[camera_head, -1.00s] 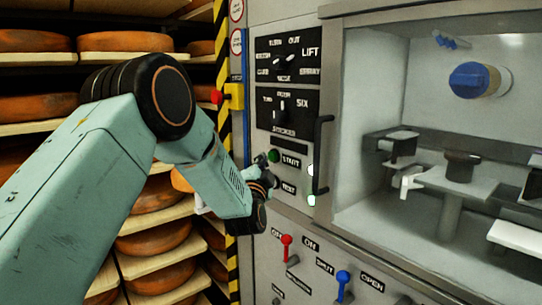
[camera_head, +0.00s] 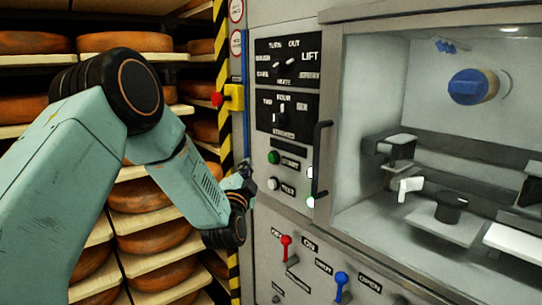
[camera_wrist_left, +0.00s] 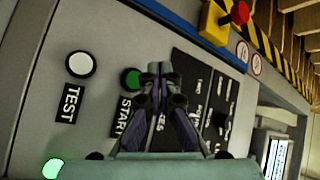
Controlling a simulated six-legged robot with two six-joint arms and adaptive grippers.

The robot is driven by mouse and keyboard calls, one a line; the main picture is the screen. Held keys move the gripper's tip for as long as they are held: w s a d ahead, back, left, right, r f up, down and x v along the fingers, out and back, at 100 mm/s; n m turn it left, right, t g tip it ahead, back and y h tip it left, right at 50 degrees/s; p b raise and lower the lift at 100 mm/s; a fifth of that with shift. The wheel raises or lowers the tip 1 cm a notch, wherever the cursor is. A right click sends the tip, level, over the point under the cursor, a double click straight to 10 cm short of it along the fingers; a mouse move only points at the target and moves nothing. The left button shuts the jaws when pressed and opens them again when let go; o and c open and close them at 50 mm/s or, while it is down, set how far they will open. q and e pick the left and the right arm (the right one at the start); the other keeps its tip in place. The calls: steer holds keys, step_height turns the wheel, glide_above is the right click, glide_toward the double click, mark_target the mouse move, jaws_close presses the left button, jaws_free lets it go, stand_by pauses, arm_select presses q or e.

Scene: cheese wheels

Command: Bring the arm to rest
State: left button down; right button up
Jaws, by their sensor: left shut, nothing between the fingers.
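My left arm comes in from the left in the head view, and its left gripper (camera_head: 245,172) is near the edge of the control panel (camera_head: 262,130), left of the green START button (camera_head: 274,157) and the white TEST button (camera_head: 273,184). In the left wrist view the gripper (camera_wrist_left: 153,70) is shut and empty, its fingers pointing at the panel. There the green button (camera_wrist_left: 131,79) is just left of the fingertips and the white button (camera_wrist_left: 80,65) is further left. Whether the fingertips touch the panel is not clear. My right gripper is not in view.
Shelves of orange cheese wheels (camera_head: 150,201) stand at the left behind my arm. A yellow box with a red button (camera_head: 233,97) sticks out beside the striped post. Red (camera_head: 286,246) and blue (camera_head: 341,285) levers project lower down. An open machine chamber (camera_head: 440,140) is at the right.

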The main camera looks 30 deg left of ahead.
arm_select(q)
steer(key=shift+s, duration=0.1)
stand_by(0.7)
steer(key=s+d+f+n+g+h, duration=0.25)
steer(key=s+d+f, duration=0.2)
steer(key=f, duration=0.45)
steer(key=s+d+f+n+g+h, duration=0.2)
steer(key=s+d+f+g, duration=0.25)
steer(key=f, duration=0.45)
steer(key=s+d+f+n+g+h, duration=0.25)
steer(key=s+f, duration=0.25)
steer(key=f, duration=0.4)
steer(key=s+d+f+g, duration=0.2)
steer(key=s+f+g, duration=0.1)
steer(key=s, duration=0.7)
steer(key=s+d+f+g, duration=0.2)
steer(key=s+f, duration=0.3)
steer(key=s, duration=0.6)
steer(key=s+d+f+g+h, duration=0.1)
steer(key=s+d+f+g, duration=0.2)
steer(key=s, duration=0.8)
step_height(320, 180, down, 2)
steer(key=shift+s+f+n+g, duration=0.1)
steer(key=shift+s+n+g, duration=0.2)
steer(key=shift+g, duration=0.45)
